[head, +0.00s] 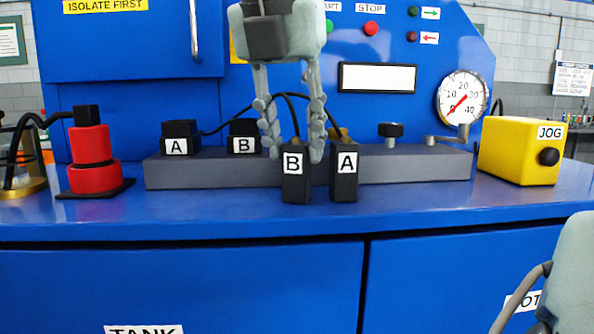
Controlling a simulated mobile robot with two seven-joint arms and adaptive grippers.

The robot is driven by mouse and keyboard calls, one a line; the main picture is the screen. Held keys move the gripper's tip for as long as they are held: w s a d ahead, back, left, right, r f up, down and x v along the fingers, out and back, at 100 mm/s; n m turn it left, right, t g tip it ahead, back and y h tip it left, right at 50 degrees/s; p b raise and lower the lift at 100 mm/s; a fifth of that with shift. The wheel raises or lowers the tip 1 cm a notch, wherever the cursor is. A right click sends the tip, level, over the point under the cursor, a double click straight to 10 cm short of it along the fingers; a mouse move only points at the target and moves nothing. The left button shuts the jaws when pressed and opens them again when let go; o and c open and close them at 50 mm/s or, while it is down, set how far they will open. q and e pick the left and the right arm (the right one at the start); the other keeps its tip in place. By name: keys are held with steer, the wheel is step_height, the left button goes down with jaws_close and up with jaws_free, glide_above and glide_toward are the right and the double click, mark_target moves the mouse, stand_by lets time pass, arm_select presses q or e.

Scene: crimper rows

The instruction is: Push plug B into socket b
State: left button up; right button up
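Plug B (295,188) is a black block with a white B label, upright at the front of the grey bar in the middle of the head view. Plug A (344,190) stands close on the right. Black blocks labelled A (180,131) and B (244,128) sit at the left on the bar, with dark cables arching towards the plugs.
The grey bar (415,166) lies along the blue bench top (420,202). A red stacked cylinder (90,178) stands at left and a yellow JOG box (520,150) at right. A gauge (463,98) is on the panel behind.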

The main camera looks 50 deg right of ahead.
mark_target(300, 170)
steer(key=shift+d+f, duration=0.1)
steer(key=shift+f, duration=0.25)
steer(key=x, duration=0.4)
steer(key=shift+w+d+f+p, duration=0.1)
steer(key=shift+d+p, duration=0.1)
steer(key=shift+p, duration=0.1)
arm_select(q)
steer(key=shift+f, duration=0.65)
steer(key=shift+w, duration=0.1)
steer(key=shift+w+d+r, duration=0.1)
steer(key=shift+r, duration=0.05)
arm_select(e)
jaws_close()
